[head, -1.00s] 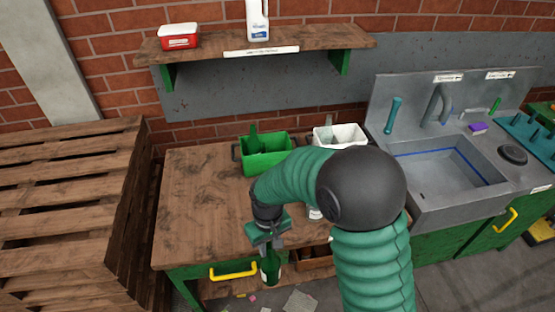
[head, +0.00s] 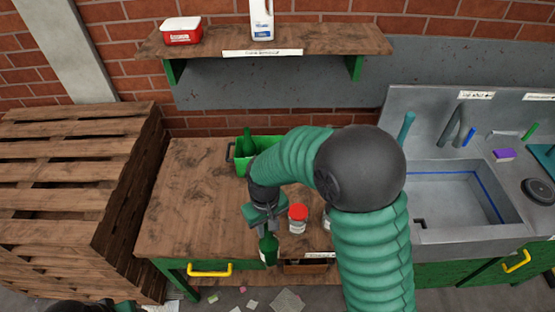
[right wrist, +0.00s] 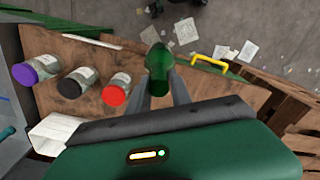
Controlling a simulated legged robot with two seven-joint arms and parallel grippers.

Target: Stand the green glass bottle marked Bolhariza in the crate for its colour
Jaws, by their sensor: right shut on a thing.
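My right gripper (head: 264,216) is shut on a green glass bottle (head: 269,248), held at the front edge of the wooden table. The bottle has a pale label, too small to read. In the right wrist view the bottle (right wrist: 157,66) is between the two fingers (right wrist: 160,88). The green crate (head: 270,157) stands at the back of the table, behind my right gripper and partly hidden by my arm. A green bottle (head: 247,140) stands in its left part. My left gripper is not in view; a dark shape shows at the bottom left edge.
A red-lidded jar (head: 298,213) stands close right of my gripper. Black-lidded (right wrist: 70,87) and purple-lidded (right wrist: 26,73) jars stand beyond it. A white container (right wrist: 52,132) shows in the wrist view. The table's left side (head: 185,205) is clear. A sink (head: 455,190) is at right.

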